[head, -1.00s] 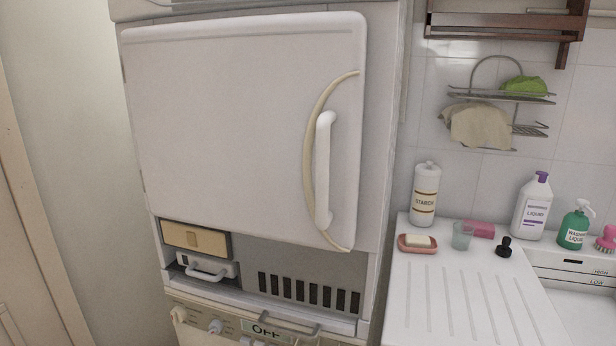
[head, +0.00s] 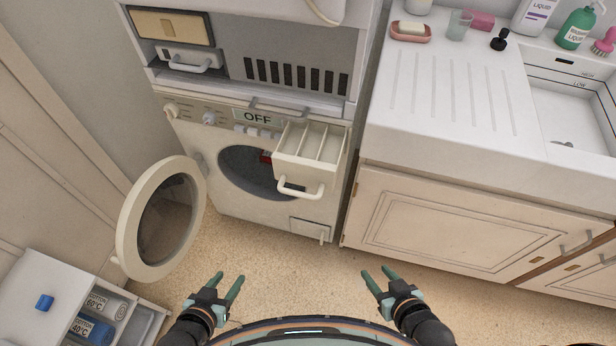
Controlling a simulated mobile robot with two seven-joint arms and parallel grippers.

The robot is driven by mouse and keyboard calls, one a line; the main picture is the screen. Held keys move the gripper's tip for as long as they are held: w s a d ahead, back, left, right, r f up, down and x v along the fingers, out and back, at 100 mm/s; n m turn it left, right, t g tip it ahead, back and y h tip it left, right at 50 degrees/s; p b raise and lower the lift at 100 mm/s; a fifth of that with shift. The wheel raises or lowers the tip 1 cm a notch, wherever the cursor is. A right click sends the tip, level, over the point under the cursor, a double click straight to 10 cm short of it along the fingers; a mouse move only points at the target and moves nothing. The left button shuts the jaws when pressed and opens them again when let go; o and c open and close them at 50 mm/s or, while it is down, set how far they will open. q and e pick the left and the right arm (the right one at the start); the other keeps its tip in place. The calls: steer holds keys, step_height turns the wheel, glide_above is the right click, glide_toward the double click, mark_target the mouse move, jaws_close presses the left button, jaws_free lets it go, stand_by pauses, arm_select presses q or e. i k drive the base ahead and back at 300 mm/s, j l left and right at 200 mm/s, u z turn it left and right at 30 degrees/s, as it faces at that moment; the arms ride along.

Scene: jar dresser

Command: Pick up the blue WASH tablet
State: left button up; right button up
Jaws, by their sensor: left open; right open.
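A small blue block (head: 44,302), likely the WASH tablet, lies on the white top of the low cabinet (head: 40,275) at the lower left in the head view. It is too small to read any lettering. My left gripper (head: 228,279) is open and empty above the floor, well to the right of the blue block. My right gripper (head: 376,272) is open and empty, further right. The washing machine (head: 285,215) has its detergent drawer (head: 312,158) pulled out, with empty-looking compartments.
The washer's round door (head: 160,218) stands open between the washer and the low cabinet. A sink counter (head: 450,110) is at right. The floor (head: 300,270) ahead is clear.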

mark_target(45, 302)
steer(key=u, duration=2.3)
